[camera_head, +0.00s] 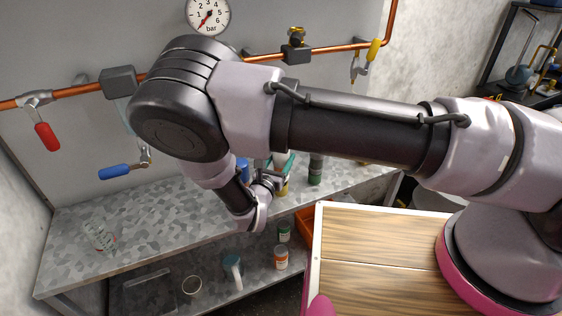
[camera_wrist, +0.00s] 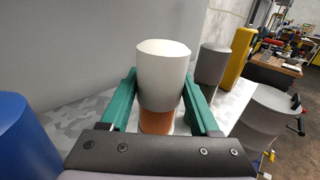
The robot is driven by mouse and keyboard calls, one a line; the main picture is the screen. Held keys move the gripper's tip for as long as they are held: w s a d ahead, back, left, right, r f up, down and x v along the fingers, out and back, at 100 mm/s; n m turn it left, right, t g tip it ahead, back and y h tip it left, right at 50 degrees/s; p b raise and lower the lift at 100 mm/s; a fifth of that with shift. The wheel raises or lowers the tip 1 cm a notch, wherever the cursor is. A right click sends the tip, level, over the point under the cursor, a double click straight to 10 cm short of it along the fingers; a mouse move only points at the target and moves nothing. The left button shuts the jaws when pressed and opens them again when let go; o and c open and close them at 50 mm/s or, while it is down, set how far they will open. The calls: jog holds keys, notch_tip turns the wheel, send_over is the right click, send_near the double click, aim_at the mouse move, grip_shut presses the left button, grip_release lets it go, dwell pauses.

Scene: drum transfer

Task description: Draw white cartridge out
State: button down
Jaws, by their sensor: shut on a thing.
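The white cartridge (camera_wrist: 163,75) stands upright between the two green fingers of my gripper (camera_wrist: 160,108) in the wrist view. An orange-brown cylindrical part (camera_wrist: 157,121) shows directly below the white part; I cannot tell whether it belongs to the cartridge or is a separate holder. My gripper is shut on the white cartridge, with a finger on each side. In the head view my gripper (camera_head: 280,180) is over the back part of the speckled bench (camera_head: 185,215), small and partly hidden by my arm. The cartridge cannot be made out clearly there.
Copper pipe (camera_head: 75,93) with valves runs along the wall. Several containers, including an orange-white jar (camera_head: 281,258), stand below the bench.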

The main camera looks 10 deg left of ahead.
jog(key=shift+r, duration=1.45)
jog(key=shift+r, duration=2)
